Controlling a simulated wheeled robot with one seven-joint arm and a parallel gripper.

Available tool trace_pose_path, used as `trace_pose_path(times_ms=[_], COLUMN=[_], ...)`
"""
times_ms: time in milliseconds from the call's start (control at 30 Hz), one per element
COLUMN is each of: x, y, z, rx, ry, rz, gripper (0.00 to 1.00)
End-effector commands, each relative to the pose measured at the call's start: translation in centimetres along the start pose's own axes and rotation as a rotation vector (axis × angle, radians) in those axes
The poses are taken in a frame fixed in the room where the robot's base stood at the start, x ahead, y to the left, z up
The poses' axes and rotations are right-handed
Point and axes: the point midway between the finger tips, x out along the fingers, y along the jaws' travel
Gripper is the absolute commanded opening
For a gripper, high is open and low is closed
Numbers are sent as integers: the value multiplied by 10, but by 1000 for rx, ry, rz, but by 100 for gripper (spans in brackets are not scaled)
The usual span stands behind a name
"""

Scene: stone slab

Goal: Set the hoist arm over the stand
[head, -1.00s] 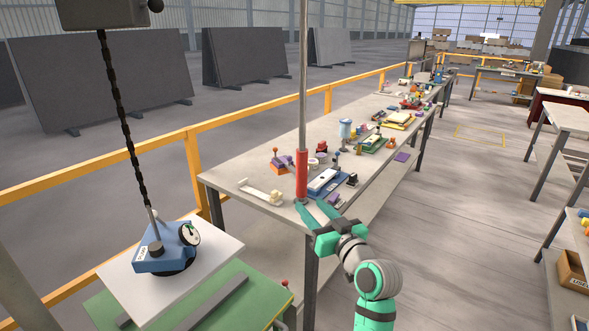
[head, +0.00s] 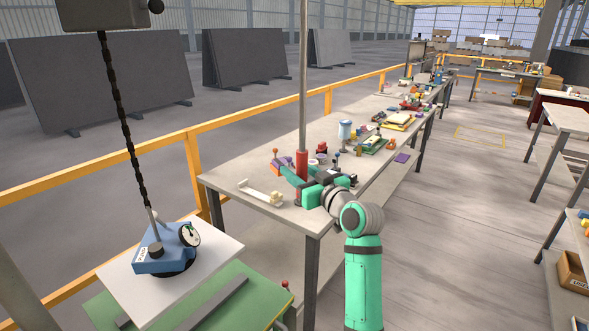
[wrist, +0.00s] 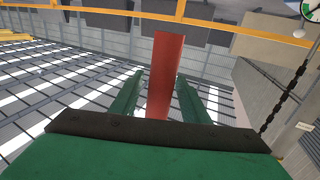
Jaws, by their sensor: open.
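A long grey rod with a red grip (head: 302,162) hangs down over the front of the bench. My gripper (head: 292,182) is at the red grip, with its green fingers open. In the wrist view the red grip (wrist: 164,75) rises between the two fingers, apart from at least the left one. The hoist's dark chain (head: 118,105) hangs from a grey box (head: 100,12) at upper left. It meets a blue lifting unit (head: 160,258) with a dial, resting on a white slab (head: 215,250). A green-topped stand (head: 262,300) is under the slab. Which part the task calls the stand is unclear.
The long bench (head: 235,170) carries a white bracket-like piece (head: 262,192), a blue-white cup (head: 345,130) and many small items near my gripper. A yellow rail (head: 240,119) runs behind it. Open floor (head: 450,220) lies to the right.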

Motion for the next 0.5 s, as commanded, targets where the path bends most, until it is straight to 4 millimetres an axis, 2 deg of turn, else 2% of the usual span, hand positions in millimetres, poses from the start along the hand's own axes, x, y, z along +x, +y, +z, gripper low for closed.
trace_pose_path(times_ms=[200, 500], x=[17, 18], y=[0, 0], z=[0, 0], rx=[0, 0], ry=[1, 0], rz=[0, 1], gripper=[42, 42])
